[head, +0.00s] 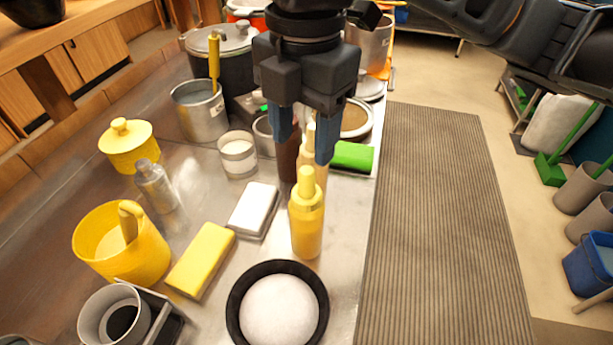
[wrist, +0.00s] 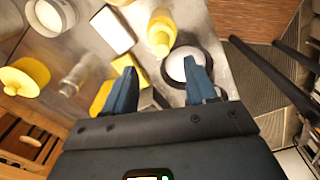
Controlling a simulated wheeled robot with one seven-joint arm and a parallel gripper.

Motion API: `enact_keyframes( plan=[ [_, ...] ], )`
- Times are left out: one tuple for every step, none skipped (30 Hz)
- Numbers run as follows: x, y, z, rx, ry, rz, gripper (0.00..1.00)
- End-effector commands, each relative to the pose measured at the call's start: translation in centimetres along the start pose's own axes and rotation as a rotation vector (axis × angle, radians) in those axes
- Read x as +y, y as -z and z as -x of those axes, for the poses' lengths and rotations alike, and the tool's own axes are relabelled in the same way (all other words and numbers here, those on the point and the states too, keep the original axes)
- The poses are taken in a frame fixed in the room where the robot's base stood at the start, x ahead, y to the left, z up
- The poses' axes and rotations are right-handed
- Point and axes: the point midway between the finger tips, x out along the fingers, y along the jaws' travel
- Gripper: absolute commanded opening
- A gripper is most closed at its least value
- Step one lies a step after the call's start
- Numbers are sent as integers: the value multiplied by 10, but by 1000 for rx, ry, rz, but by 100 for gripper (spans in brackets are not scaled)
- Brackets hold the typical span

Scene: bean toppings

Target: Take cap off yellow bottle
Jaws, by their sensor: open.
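The yellow bottle (head: 306,232) stands upright on the metal counter near its right edge. Its yellow cap (head: 306,188) with a pointed nozzle is on top. In the wrist view the yellow bottle (wrist: 161,28) lies ahead, between the directions of the two fingers. My gripper (head: 303,146) is open and empty, with blue fingers pointing down. In the head view it appears above and behind the yellow bottle, apart from it. The open fingers also show in the wrist view (wrist: 162,72).
Behind the yellow bottle stand a brown bottle (head: 287,165) and a pale one, partly hidden by my fingers. A black-rimmed bowl (head: 236,304) is in front. A white block (head: 253,209) and yellow block (head: 201,260) lie left. Right of the counter is open floor with a striped mat (head: 440,220).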

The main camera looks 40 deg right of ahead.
Motion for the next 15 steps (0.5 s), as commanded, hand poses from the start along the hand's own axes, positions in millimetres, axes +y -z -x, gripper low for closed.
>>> enact_keyframes(
  plan=[
    [-2, -4, 0, -14, 11, 1, 57],
    [-3, -5, -2, -19, 15, 2, 57],
    [-4, -6, -4, -22, 18, 2, 57],
    [-4, -6, -6, -23, 19, 2, 57],
    [-4, -6, -9, -23, 19, 2, 57],
    [-4, -6, -14, -22, 20, 3, 57],
    [-4, -6, -17, -22, 20, 3, 57],
    [-4, -6, -20, -21, 18, 2, 57],
    [-4, -6, -24, -21, 17, 2, 57],
    [-4, -6, -26, -20, 18, 2, 57],
    [-4, -6, -29, -21, 18, 1, 57],
    [-4, -6, -33, -21, 17, 1, 57],
    [-4, -6, -36, -20, 18, 1, 57],
    [-4, -6, -40, -19, 18, 1, 57],
    [-4, -5, -46, -19, 18, 1, 57]
  ],
)
